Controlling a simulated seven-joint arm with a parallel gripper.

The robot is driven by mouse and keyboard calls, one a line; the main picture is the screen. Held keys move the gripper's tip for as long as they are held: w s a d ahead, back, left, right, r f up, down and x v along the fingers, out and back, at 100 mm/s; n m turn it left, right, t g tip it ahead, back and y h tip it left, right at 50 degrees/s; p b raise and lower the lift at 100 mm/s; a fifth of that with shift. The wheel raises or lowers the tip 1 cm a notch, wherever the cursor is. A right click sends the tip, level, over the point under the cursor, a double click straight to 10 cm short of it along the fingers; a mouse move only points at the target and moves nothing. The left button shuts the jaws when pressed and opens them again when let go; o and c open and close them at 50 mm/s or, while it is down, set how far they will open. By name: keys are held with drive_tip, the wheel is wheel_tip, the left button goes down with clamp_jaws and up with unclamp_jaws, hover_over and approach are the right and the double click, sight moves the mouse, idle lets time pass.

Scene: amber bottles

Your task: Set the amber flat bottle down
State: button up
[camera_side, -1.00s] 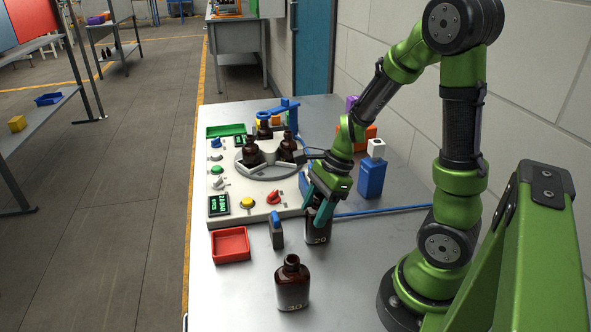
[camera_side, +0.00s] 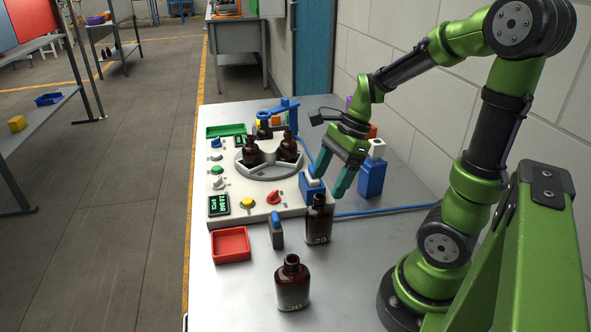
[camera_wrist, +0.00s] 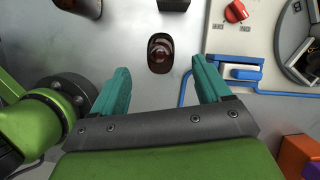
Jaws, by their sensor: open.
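The amber flat bottle (camera_side: 318,222) stands upright on the grey metal table, just right of a small grey and blue block. My gripper (camera_side: 331,186) is open and empty, above and slightly right of the bottle's neck, apart from it. In the wrist view the bottle (camera_wrist: 160,53) shows from above, beyond the gap between my two teal fingers (camera_wrist: 160,82). A second amber bottle (camera_side: 292,286) stands upright nearer the front of the table.
A white panel (camera_side: 240,185) with knobs and a round turntable holding several amber bottles lies behind. A red tray (camera_side: 231,245), the grey and blue block (camera_side: 276,230) and a blue dispenser with white top (camera_side: 371,176) stand nearby. The front table is mostly clear.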

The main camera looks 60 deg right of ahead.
drive_tip(key=s+a+r+n+t+h, duration=0.1)
drive_tip(key=a+r+n, duration=0.3)
drive_tip(key=n, duration=0.6)
drive_tip(key=s+a+r+n+t, duration=0.1)
drive_tip(key=a+r+n+t, duration=0.2)
drive_tip(key=a+r+n, duration=0.2)
drive_tip(key=a+n, duration=0.3)
drive_tip(key=n, duration=0.2)
drive_tip(key=shift+a+r+t+h, duration=0.2)
drive_tip(key=shift+r+t+h, duration=0.1)
drive_tip(key=shift+h, duration=0.1)
